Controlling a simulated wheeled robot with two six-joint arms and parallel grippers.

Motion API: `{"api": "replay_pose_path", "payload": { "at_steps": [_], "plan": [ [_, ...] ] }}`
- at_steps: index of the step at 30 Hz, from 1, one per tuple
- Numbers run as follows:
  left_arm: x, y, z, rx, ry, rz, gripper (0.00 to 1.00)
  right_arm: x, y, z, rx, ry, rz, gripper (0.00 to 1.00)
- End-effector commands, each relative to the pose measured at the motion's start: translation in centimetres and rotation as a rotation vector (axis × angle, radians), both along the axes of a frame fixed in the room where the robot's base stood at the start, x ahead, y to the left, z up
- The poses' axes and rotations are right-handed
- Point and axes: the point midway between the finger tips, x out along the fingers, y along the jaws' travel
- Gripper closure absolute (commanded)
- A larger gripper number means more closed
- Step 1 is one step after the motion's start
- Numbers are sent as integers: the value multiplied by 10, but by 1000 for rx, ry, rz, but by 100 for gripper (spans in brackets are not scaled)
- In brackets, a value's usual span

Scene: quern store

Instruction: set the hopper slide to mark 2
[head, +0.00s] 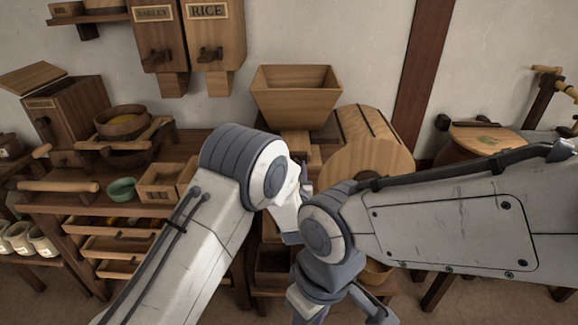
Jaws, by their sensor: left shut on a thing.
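The wooden hopper (297,102) stands at the back centre, a flared open box above a wooden mill with a round drum (365,160) to its right. My left gripper (300,192) is below the hopper, in front of the mill's wooden parts. It is shut, at the place of the hopper slide; my own arms hide the slide, its marks and most of the fingers. My right arm crosses in from the right in front of the drum. Its gripper end (338,304) hangs low at the bottom edge, partly cut off, and its jaws are unclear.
Wall bins labelled BARLEY (155,35) and RICE (213,40) hang at upper left. A round-topped stand (485,138) is at right.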

Motion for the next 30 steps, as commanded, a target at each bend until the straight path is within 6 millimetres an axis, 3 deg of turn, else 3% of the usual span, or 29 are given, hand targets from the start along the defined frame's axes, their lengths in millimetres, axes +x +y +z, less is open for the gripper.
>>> {"api": "replay_pose_path", "payload": {
  "at_steps": [2, 3, 5, 17, 30],
  "plan": [
    [0, 0, 1, 0, -2, -1, 100, 0, 0, 0, 0, 0, 0, 60],
    [0, 0, 1, 0, -2, -1, 53, 0, 0, 0, 0, 0, 0, 60],
    [0, 0, 1, 0, -2, -1, 31, 0, 0, 0, 0, 0, 0, 60],
    [-5, 0, 0, 1, 1, -1, 31, 0, 0, -1, 0, 0, 0, 60],
    [-83, 6, -1, 1, 1, -3, 31, 0, 0, -8, 0, 0, 0, 60]
  ]
}}
